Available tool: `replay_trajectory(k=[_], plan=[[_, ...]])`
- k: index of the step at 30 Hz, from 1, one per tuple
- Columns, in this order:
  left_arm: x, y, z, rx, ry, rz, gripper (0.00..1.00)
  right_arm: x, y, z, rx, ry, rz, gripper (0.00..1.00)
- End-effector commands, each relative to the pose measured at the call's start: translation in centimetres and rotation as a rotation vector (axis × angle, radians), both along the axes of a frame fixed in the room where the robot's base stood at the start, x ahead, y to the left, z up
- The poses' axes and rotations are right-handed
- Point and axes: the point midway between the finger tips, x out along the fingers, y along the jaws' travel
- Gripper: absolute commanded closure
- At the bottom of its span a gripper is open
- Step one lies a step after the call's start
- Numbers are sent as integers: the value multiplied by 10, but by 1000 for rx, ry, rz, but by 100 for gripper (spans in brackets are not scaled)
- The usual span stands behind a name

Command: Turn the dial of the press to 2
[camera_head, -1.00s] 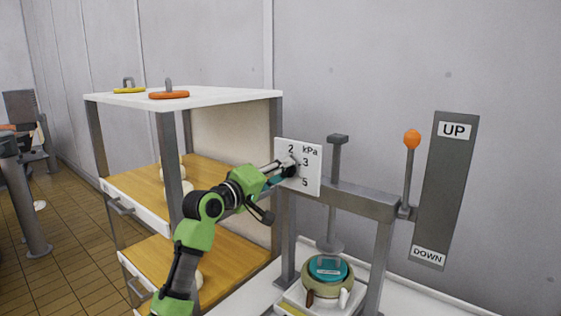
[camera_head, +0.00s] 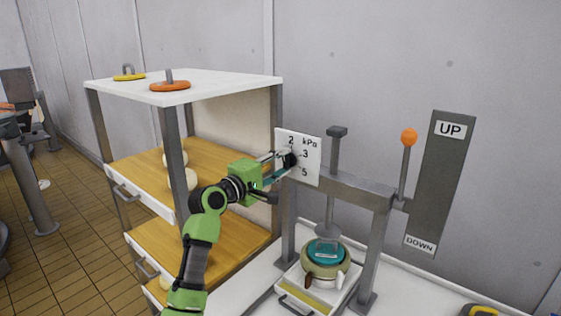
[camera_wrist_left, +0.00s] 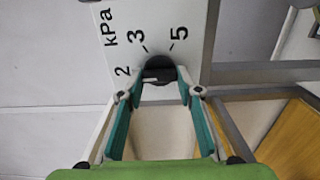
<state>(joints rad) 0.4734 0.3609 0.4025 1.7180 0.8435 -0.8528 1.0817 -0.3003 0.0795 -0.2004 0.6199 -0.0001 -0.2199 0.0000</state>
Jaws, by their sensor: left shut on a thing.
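The press (camera_head: 360,195) is a grey frame on the white counter, with a white dial plate (camera_head: 312,165) marked 2, 3, 5 and kPa. The dial (camera_head: 291,161) is a dark round knob on this plate; it also shows in the left wrist view (camera_wrist_left: 159,66). My left gripper (camera_head: 286,162) reaches the plate from the left and is shut on the dial. In the left wrist view its teal fingers (camera_wrist_left: 156,80) stand on both sides of the knob. The knob's exact setting is hard to tell. My right gripper is out of view.
A shelf unit (camera_head: 190,84) with drawers stands left of the press, close to my left arm. A lever with an orange ball (camera_head: 409,137) stands beside the UP/DOWN panel (camera_head: 440,185). A pot with a teal lid (camera_head: 325,250) sits under the press plunger.

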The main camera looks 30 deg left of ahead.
Motion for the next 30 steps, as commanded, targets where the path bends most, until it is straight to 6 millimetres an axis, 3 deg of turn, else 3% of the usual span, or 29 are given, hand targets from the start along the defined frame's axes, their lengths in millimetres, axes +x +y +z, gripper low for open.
replay_trajectory(k=[8,9,11,23,30], plan=[[0,-1,2,-5,-4,-2,89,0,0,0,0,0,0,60],[0,-1,2,-4,-4,-2,62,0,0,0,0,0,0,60],[0,-1,2,-4,-4,-2,51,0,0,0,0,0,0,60],[-4,0,0,-1,-1,0,51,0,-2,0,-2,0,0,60],[-44,3,-1,1,-1,1,51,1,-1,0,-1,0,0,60]])
